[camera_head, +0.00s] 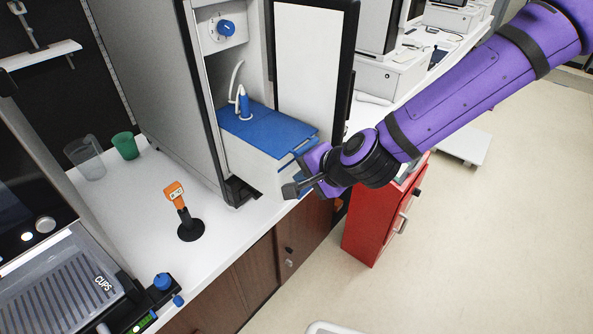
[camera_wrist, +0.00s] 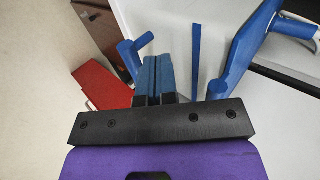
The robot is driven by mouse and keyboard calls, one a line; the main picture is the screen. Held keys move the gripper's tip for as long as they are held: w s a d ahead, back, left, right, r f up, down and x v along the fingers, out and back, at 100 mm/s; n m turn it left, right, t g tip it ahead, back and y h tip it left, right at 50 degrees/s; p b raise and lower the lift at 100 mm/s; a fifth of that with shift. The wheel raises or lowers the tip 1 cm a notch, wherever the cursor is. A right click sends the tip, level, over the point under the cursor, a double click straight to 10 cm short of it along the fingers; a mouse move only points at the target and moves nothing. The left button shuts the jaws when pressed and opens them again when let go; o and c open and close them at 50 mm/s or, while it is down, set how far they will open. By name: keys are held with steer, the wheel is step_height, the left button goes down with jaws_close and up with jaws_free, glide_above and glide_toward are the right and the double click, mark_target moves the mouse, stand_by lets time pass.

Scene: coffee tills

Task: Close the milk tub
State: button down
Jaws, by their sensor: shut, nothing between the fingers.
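The milk tub (camera_head: 256,158) is a white box with a flat blue lid (camera_head: 285,128) on top, inside the open compartment of a tall cabinet. A blue fitting with a white hose (camera_head: 241,98) rises from the lid. My gripper (camera_head: 291,187) is at the tub's front right end, with its fingers together and empty. In the wrist view the shut fingers (camera_wrist: 154,75) point away between a blue handle-like part (camera_wrist: 131,55) and a thin blue strip (camera_wrist: 196,50). A larger blue part (camera_wrist: 245,52) lies to their right. I cannot tell whether the fingers touch the tub.
The compartment door (camera_head: 311,65) stands open behind the tub. A red cabinet (camera_head: 371,223) is below my arm. An orange-topped stand (camera_head: 186,212), a green cup (camera_head: 125,145) and a clear cup (camera_head: 84,158) are on the white counter.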

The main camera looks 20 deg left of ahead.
steer(key=shift+w+a, duration=0.25)
steer(key=shift+a, duration=0.25)
steer(key=shift+w+a, duration=0.2)
steer(key=shift+a, duration=0.3)
